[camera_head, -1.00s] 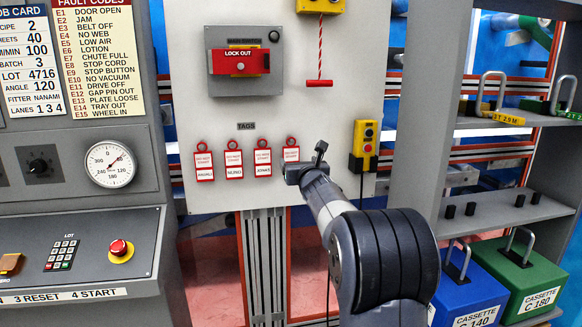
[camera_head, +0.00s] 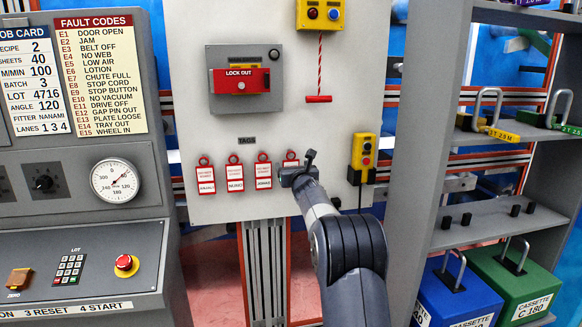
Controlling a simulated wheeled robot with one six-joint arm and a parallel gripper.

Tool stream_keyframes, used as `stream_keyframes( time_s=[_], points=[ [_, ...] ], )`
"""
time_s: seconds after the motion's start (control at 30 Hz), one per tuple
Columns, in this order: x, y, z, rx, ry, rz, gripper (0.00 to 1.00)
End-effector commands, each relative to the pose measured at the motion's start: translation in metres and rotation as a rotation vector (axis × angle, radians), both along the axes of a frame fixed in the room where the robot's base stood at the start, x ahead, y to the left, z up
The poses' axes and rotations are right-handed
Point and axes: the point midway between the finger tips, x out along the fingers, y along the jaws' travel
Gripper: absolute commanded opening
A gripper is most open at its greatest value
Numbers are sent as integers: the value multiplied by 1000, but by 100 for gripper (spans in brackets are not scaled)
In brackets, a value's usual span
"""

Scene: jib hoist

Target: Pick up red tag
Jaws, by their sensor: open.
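Several red-and-white tags hang in a row on the pale board under a "TAGS" label. The left tag (camera_head: 205,178), the second tag (camera_head: 235,178) and the third tag (camera_head: 264,175) are in plain view. The rightmost tag (camera_head: 291,160) is mostly hidden behind my gripper (camera_head: 298,170), with only its red top and ring showing. My gripper is open, close in front of this tag. I cannot tell whether the jaws touch it or stand around it.
A grey box with a red "LOCK OUT" plate (camera_head: 240,81) is above the tags. A red pull cord (camera_head: 319,98) hangs at upper right. A yellow pendant (camera_head: 364,155) is right of my gripper. A grey control console (camera_head: 85,260) stands left, shelves (camera_head: 495,222) right.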

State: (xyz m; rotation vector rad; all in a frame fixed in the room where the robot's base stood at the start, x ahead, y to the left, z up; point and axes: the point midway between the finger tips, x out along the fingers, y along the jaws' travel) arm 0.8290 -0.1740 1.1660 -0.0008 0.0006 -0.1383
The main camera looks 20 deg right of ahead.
Motion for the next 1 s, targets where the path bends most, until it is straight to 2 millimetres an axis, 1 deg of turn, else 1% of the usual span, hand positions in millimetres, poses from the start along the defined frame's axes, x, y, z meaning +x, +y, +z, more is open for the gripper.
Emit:
stream_keyframes(
  time_s=[0.03, 0.1, 0.2, 0.47, 1.0],
  points=[
    [5, 0, 3, 0, 1, 0, 76],
    [10, -1, 3, 0, 0, 0, 76],
    [14, -2, 0, 1, 1, 0, 76],
    [15, -2, 0, 1, 0, 0, 76],
    [14, -2, 0, 1, 0, 0, 32]
  ],
)
